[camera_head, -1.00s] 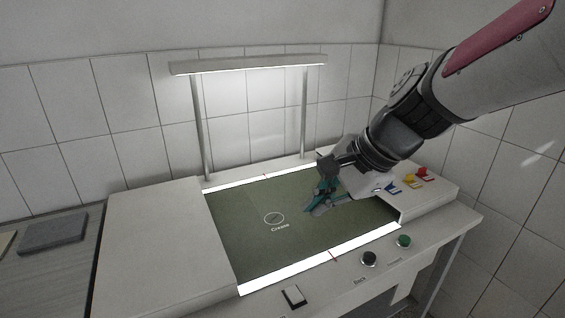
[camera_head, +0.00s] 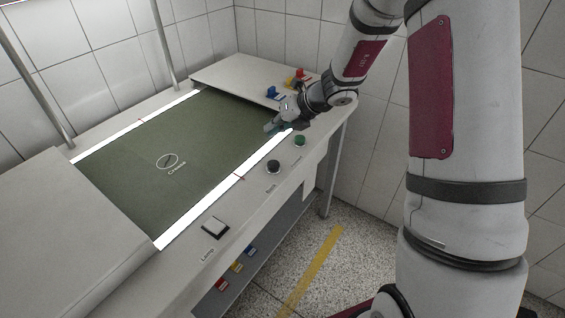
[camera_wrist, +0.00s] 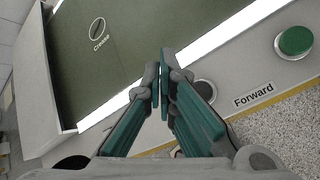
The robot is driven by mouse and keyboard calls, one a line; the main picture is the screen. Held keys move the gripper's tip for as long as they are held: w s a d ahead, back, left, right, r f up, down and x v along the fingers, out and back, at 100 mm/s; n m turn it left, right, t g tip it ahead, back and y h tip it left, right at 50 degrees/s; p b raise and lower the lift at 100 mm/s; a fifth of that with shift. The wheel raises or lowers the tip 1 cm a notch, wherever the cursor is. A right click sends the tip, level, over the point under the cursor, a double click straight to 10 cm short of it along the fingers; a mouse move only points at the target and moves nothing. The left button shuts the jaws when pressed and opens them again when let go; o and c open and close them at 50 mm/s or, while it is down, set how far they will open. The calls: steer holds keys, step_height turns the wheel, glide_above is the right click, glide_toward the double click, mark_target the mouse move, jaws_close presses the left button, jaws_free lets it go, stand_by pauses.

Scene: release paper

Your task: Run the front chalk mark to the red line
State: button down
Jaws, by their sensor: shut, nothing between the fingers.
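The green sheet (camera_head: 210,135) lies between two bright strips. A pale ring around a short mark, labelled "Crease" (camera_head: 167,161), is on it and also shows in the wrist view (camera_wrist: 97,29). Small red lines sit at the near edge (camera_head: 239,177) and far edge (camera_head: 140,120). The green button (camera_head: 299,141), labelled "Forward" in the wrist view (camera_wrist: 295,41), and the black button (camera_head: 273,167) are on the front ledge. My gripper (camera_head: 272,127) is shut and empty near the sheet's right end, by the green button; its teal fingers show in the wrist view (camera_wrist: 162,72).
Red, yellow and blue pieces (camera_head: 288,82) stand on the right housing (camera_head: 250,72); similar ones (camera_head: 236,267) show below the ledge. A large white cover (camera_head: 70,230) is at the left.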

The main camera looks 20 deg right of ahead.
steer(key=shift+d+f+m, duration=0.3)
steer(key=shift+d, duration=0.1)
steer(key=shift+w+f, duration=0.1)
steer(key=b, duration=0.6)
glide_above(275, 162)
step_height(275, 162, down, 7)
steer(key=shift+w+r, duration=0.15)
steer(key=shift+r, duration=0.05)
steer(key=shift+f+b, duration=0.7)
steer(key=shift+f, duration=0.25)
steer(key=shift+f, duration=0.15)
steer(key=shift+f+b, duration=0.3)
